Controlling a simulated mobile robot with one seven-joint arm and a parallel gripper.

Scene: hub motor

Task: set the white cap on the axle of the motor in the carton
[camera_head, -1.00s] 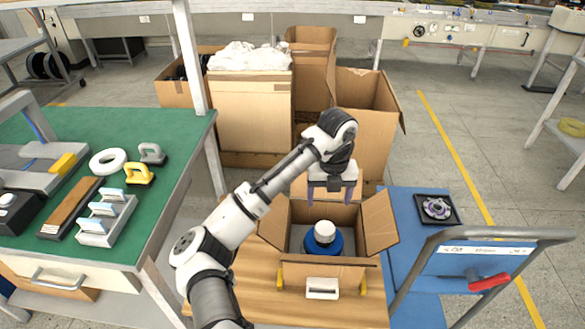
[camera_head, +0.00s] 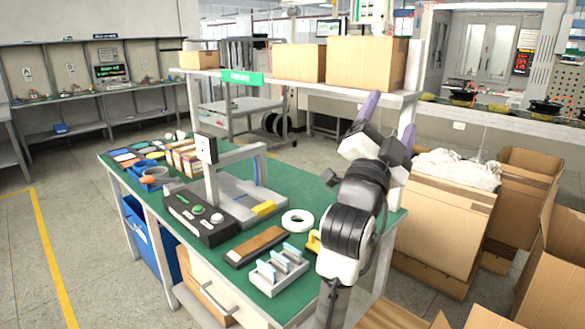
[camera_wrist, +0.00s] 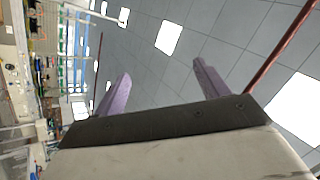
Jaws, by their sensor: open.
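My gripper (camera_head: 391,112) is raised above the right end of the green bench, fingers pointing up, open and empty. In the wrist view its two purple fingers (camera_wrist: 160,68) stand wide apart with only ceiling beyond. The white cap and the motor are not in view now. About one second ago, a white round piece sat on top of the blue motor inside the open carton. Now only cardboard flaps (camera_head: 484,317), apparently of that carton, show at the bottom edge; its inside is out of frame.
The green bench (camera_head: 150,190) holds a white ring (camera_head: 297,222), a grey rack (camera_head: 278,272), a brown board (camera_head: 255,246) and a press-like fixture (camera_head: 210,170). A shelf with cartons (camera_head: 366,63) stands behind my gripper. Large cartons (camera_head: 440,230) stand at right.

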